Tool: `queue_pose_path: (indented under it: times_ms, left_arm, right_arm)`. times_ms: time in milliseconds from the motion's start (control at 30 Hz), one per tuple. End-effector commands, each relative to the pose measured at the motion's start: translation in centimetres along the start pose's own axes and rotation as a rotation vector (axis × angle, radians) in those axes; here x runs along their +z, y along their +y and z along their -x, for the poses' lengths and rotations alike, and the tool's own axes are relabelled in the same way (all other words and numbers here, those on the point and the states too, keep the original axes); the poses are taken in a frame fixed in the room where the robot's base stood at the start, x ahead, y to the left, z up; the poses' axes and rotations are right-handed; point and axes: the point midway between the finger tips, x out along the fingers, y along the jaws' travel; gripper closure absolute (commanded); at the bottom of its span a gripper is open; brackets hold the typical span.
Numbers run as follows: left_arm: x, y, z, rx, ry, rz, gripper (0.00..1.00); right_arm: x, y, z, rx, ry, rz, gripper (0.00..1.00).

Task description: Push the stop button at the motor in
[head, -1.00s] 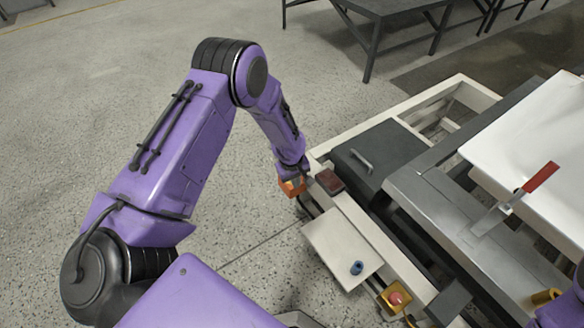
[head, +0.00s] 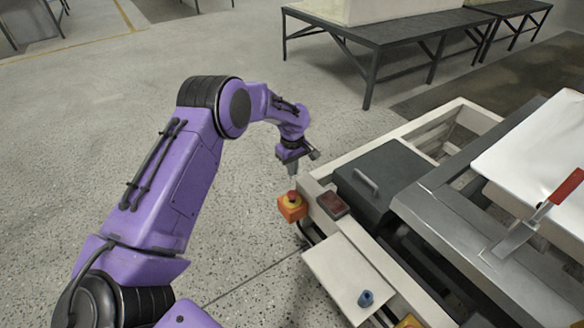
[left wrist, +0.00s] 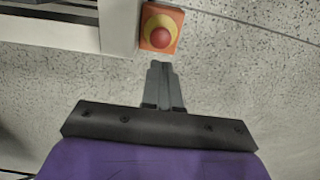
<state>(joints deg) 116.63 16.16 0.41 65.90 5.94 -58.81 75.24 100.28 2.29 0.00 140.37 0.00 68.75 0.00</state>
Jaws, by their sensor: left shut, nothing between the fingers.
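The stop button is a red knob (head: 291,196) on a yellow disc, set on an orange box (head: 292,211) at the near left corner of the pale machine frame. In the left wrist view the red button (left wrist: 160,35) shows at the top, just beyond the fingertips. My left gripper (head: 292,180) points down above the button, with a small gap seeming to remain. Its fingers (left wrist: 160,68) are shut together and empty. My right gripper is not in view.
A dark red box (head: 332,205) sits on the frame right of the button. A dark motor cover (head: 385,180) with a handle lies behind it. A white panel with a blue knob (head: 366,298) is nearer. Open floor lies to the left.

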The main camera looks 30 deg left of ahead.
Motion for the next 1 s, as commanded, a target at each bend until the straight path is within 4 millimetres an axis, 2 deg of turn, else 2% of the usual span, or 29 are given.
queue_pose_path:
  times_ms: [33, 200, 400, 567, 867, 1000]
  left_arm:
    - [0.0, -0.1, -1.6, -0.001, 0.0, 0.001, 1.0]
    - [0.0, 0.0, -5.3, -0.001, 0.0, 0.0, 1.0]
    - [0.0, 0.0, -8.4, 0.0, 0.0, 0.0, 1.0]
    - [0.0, 0.1, -9.2, 0.002, 0.0, 0.0, 1.0]
    - [0.0, 0.0, -9.3, 0.001, 0.001, 0.0, 1.0]
    - [0.0, 0.0, -10.5, -0.002, 0.001, -0.001, 1.0]
  right_arm:
    - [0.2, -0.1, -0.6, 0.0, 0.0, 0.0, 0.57]
    - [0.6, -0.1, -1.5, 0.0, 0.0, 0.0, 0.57]
    - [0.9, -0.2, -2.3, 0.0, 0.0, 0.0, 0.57]
    - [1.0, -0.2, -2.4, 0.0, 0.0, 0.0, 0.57]
    - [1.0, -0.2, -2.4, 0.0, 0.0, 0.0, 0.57]
    - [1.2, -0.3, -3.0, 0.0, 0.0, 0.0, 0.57]
